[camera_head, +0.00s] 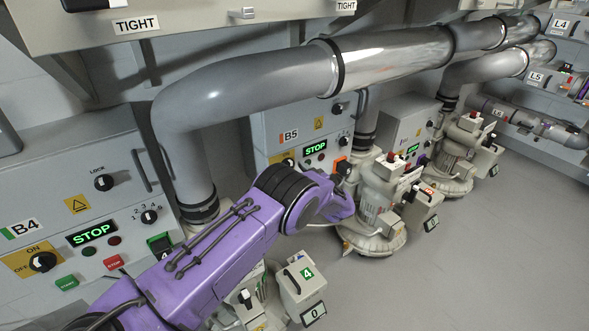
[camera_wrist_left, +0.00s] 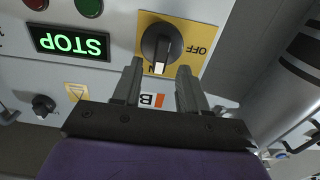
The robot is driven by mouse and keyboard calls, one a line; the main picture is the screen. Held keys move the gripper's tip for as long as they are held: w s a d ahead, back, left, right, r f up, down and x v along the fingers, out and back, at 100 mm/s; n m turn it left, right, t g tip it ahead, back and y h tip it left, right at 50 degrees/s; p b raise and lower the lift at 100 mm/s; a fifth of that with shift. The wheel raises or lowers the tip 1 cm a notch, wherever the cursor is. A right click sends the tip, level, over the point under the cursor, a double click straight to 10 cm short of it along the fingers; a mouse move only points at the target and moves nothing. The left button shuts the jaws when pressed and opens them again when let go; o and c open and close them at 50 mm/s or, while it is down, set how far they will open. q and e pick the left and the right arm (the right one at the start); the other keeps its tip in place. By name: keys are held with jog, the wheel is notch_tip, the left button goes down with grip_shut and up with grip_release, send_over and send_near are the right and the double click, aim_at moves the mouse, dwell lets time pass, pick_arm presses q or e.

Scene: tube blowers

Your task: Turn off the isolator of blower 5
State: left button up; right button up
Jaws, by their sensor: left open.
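The isolator of blower 5 is a black knob (camera_wrist_left: 161,43) on a yellow plate (camera_wrist_left: 205,36) in the left wrist view, seen upside down. Its white mark points at the partly hidden ON word; OFF is to the side. My left gripper (camera_wrist_left: 159,67) is open, with its two fingertips on either side of the knob's pointer end. I cannot tell whether they touch it. In the head view, the B5 panel (camera_head: 270,125) stands behind my purple left arm, which hides most of the yellow plate and the fingers. My right gripper is not in view.
A green STOP display (camera_wrist_left: 70,43) sits beside the isolator. A grey pipe (camera_head: 190,150) rises between the B5 panel and the B4 panel (camera_head: 110,195). The blower 5 motor (camera_head: 377,195) stands right of my wrist. Open floor (camera_head: 480,260) lies at the right.

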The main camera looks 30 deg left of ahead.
pick_arm(q)
jog(key=shift+x, duration=0.95)
grip_shut()
